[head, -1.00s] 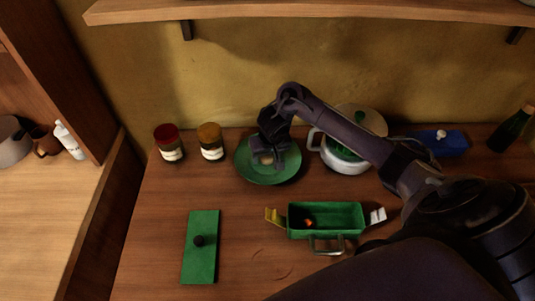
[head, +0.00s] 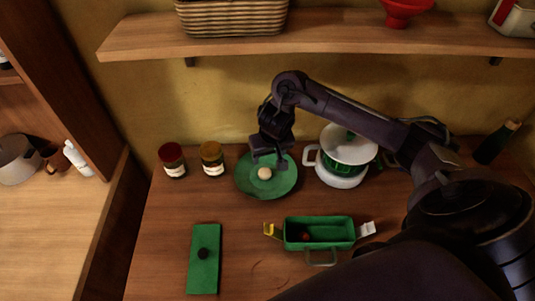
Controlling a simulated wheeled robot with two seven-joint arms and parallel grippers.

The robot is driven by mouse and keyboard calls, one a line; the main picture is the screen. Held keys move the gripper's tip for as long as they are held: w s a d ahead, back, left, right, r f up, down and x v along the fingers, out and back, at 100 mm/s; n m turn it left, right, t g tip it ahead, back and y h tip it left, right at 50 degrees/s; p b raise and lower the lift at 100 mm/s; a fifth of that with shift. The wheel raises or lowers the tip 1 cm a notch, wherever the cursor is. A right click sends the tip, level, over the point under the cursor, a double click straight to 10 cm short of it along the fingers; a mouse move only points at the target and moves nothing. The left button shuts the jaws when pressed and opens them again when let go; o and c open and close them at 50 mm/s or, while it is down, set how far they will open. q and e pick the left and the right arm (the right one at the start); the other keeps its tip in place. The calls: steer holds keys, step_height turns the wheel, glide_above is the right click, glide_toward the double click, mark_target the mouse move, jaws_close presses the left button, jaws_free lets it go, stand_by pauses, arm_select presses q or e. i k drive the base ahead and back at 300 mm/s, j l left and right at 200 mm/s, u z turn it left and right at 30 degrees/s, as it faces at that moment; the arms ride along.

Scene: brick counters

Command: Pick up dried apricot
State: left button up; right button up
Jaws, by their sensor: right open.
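A small orange-red piece (head: 304,236) lies inside the open green box (head: 345,232), at its left end. It may be the dried apricot, but it is too small and dark to be sure. A pale beige round thing (head: 264,173) lies on the green plate (head: 245,184). My right gripper (head: 268,162) is open above the plate, just behind the beige thing, and holds nothing that I can see. My left gripper is not in view.
A green slab with a black knob (head: 204,274) lies left of the box. Two jars, red-lidded (head: 172,160) and yellow-lidded (head: 212,159), stand left of the plate. A white pot (head: 335,178) stands right of it. A shelf (head: 330,38) overhangs the back.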

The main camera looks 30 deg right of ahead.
mark_target(303, 236)
steer(key=k+j, duration=1.2)
steer(key=k, duration=0.05)
